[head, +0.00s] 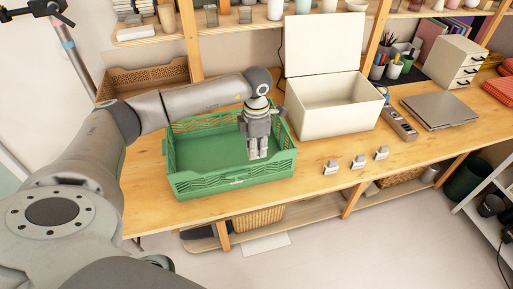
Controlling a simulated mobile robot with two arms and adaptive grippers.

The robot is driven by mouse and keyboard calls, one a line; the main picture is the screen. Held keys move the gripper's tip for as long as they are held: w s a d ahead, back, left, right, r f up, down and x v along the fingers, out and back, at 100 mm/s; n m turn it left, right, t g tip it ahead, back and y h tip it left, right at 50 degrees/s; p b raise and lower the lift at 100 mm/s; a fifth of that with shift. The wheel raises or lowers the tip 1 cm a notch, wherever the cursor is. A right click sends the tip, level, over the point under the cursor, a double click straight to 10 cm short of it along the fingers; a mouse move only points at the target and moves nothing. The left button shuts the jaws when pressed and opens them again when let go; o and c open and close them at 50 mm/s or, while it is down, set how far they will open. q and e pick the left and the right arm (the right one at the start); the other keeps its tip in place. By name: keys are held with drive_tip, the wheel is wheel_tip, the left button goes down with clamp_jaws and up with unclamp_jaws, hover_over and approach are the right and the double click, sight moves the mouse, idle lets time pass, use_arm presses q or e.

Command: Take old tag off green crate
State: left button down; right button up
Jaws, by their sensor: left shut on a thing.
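The green crate (190,184) stands on the wooden table, open at the top, with slotted walls. My left gripper (258,157) points down at the crate's front wall, right of its middle, with its fingertips at the rim. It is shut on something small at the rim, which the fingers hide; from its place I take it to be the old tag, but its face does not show. A small pale mark (237,182) shows on the crate's front wall. My right gripper is out of view.
Several small grey clip-like pieces (359,162) stand on the table (320,190) right of the crate. A white open box (330,108) is behind them. A laptop (440,110) and a drawer unit (455,62) are farther right. A woven basket (145,80) is behind the crate.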

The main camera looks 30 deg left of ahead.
use_arm(q)
drive_tip(key=shift+r, duration=0.1)
drive_tip(key=shift+r+p, duration=1.15)
drive_tip(key=shift+r, duration=0.75)
drive_tip(key=shift+d, duration=0.1)
